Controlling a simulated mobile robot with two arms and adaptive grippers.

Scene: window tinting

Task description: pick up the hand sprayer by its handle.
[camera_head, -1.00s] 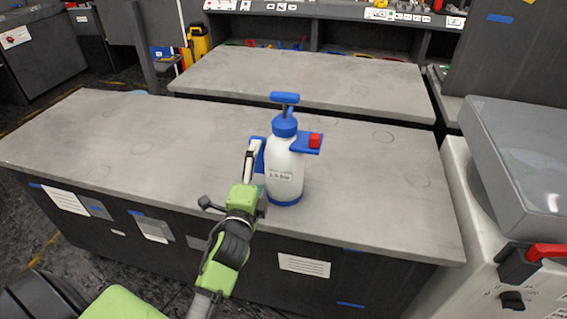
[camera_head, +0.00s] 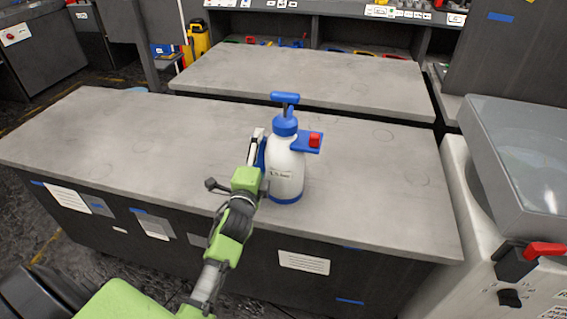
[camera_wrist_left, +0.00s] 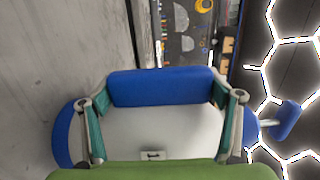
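The hand sprayer (camera_head: 285,170) stands upright on the near grey bench. It has a white tank, a blue base, a blue collar and pump top, and a red button. Its blue handle is on the left side, partly hidden by my left gripper (camera_head: 257,150). In the left wrist view, the blue handle (camera_wrist_left: 155,88) lies between the widely spread fingers of my left gripper (camera_wrist_left: 168,98), with the white tank behind. The fingertips are close to the handle's two ends; I cannot tell whether they touch. My right gripper is not in view.
The near bench (camera_head: 120,145) is bare apart from the sprayer. A second grey bench (camera_head: 310,75) lies behind it. A pale machine with a grey lid (camera_head: 520,150) and red handle stands at the right.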

